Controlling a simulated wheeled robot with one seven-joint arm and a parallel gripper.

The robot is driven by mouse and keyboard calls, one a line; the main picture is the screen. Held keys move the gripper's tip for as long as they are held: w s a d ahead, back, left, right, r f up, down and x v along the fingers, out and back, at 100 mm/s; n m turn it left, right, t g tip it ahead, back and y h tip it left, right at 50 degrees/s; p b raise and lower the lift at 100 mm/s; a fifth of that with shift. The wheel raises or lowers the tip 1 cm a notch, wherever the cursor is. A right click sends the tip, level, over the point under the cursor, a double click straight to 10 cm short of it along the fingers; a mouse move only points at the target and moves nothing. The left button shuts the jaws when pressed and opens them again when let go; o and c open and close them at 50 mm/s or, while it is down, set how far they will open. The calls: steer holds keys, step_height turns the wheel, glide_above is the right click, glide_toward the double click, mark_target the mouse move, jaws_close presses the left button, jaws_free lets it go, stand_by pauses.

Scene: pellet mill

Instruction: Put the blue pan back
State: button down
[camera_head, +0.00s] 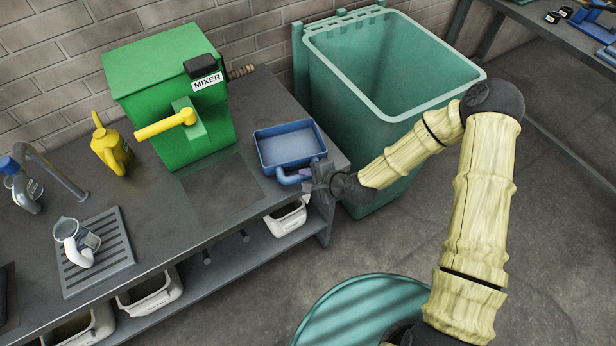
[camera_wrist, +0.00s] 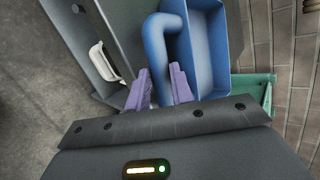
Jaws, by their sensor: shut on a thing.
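The blue pan (camera_head: 290,146) is a rectangular tray with a looped blue handle, at the right end of the dark workbench (camera_head: 150,222). It looks level and empty. I cannot tell whether it rests on the bench top or hangs just above it. My gripper (camera_head: 310,174) is at the pan's near right corner, shut on the handle. In the wrist view the purple fingers of my gripper (camera_wrist: 160,88) stand on either side of the handle of the blue pan (camera_wrist: 213,45). The fingertip contact is partly hidden.
A yellow can (camera_head: 111,148) and a white jug on a drain grate (camera_head: 100,255) are further left. A large teal bin (camera_head: 350,130) stands right of the bench.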

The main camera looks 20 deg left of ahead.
steer(key=shift+f, duration=0.15)
jaws_free()
stand_by(0.5)
steer(key=shift+d, duration=0.15)
stand_by(0.3)
steer(key=s+d, duration=0.3)
steer(key=d, duration=0.5)
steer(key=shift+s, duration=0.4)
stand_by(0.8)
stand_by(0.4)
